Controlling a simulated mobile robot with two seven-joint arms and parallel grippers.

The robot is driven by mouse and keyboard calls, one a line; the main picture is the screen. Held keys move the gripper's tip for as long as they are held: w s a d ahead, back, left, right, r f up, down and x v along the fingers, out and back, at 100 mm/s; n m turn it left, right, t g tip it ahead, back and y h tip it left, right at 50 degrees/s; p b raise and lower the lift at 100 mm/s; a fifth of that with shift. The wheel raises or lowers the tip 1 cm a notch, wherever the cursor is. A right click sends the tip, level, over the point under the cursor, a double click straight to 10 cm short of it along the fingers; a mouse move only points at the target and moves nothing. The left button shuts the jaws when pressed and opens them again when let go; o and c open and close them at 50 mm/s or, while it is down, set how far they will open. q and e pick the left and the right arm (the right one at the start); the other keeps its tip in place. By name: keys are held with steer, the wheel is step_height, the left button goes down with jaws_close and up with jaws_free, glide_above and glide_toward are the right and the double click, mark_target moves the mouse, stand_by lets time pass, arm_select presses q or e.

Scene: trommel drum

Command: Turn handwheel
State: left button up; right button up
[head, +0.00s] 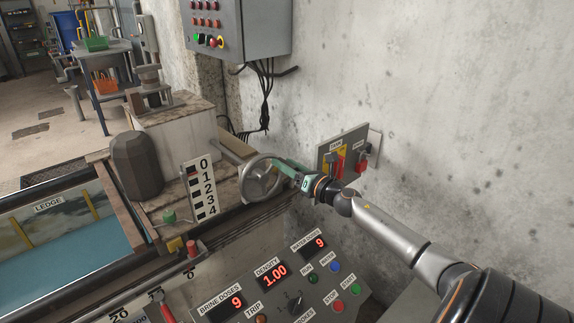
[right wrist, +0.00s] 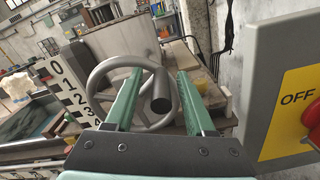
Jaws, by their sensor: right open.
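The grey handwheel (head: 246,182) is mounted beside the wooden-topped block, near the concrete wall. It also shows in the right wrist view (right wrist: 93,82), with its rim, spokes and a dark cylindrical handle (right wrist: 161,92). My right gripper (head: 283,168) reaches in from the right at the wheel's right side. Its two green fingers are open. In the right wrist view the handle appears between them, with gaps on both sides. I cannot tell whether a finger touches the wheel. My left gripper is not in view.
A switch plate (head: 325,168) with a red switch is on the wall close to my right gripper. The control panel (head: 238,318) with red displays lies below. A 0-to-4 scale (head: 203,187) stands left of the wheel. A grey electrical box (head: 262,30) hangs above.

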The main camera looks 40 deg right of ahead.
steer(key=shift+f, duration=0.1)
steer(key=shift+s, duration=0.45)
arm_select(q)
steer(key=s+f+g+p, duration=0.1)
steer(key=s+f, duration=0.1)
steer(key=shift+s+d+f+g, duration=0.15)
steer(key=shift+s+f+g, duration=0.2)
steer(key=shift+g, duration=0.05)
arm_select(e)
steer(key=s, duration=1.1)
steer(key=shift+s+a, duration=0.3)
steer(key=shift+a, duration=0.1)
